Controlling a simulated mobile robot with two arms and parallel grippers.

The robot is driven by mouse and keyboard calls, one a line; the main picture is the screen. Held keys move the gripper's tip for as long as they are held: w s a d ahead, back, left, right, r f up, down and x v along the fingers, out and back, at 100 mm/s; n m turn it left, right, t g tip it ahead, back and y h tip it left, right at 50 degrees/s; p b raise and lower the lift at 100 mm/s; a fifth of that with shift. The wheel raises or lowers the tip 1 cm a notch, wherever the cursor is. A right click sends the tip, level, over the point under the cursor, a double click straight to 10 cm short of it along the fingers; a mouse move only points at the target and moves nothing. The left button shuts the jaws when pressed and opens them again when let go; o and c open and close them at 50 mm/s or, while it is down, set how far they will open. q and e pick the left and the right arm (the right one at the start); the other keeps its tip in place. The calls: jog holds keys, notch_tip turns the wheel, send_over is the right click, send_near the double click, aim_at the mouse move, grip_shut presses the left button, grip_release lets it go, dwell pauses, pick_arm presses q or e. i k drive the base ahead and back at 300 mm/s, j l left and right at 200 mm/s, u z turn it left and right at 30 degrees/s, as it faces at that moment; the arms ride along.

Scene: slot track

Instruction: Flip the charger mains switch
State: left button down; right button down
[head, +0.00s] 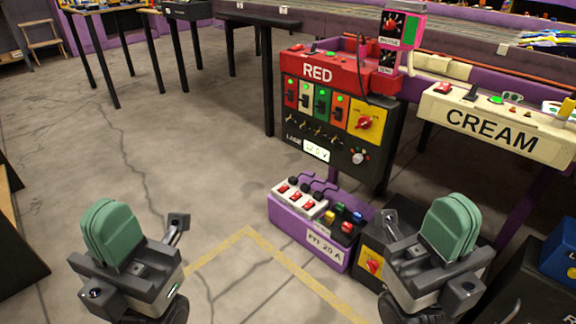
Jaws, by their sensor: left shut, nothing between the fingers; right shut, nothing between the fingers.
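A purple power unit (285,232) labelled like "20 A" sits on the floor at centre, with red rocker switches (294,195) on a white strip and several coloured plugs. Right of it is a dark box with a red rotary switch on a yellow plate (373,264). I cannot tell which of these is the charger mains switch. My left gripper (112,230) is shut and empty, over the floor well left of the purple unit. My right gripper (448,228) is shut and empty, right of the dark box; its hand partly hides that box.
A RED control station (318,72) with switches and a red knob on yellow (366,122) stands behind the purple unit. A CREAM panel (493,128) is at right. Black-legged tables stand at the back left.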

aim_at(286, 186)
jog(key=i+j+z, duration=0.35)
jog(key=i+j, duration=1.25)
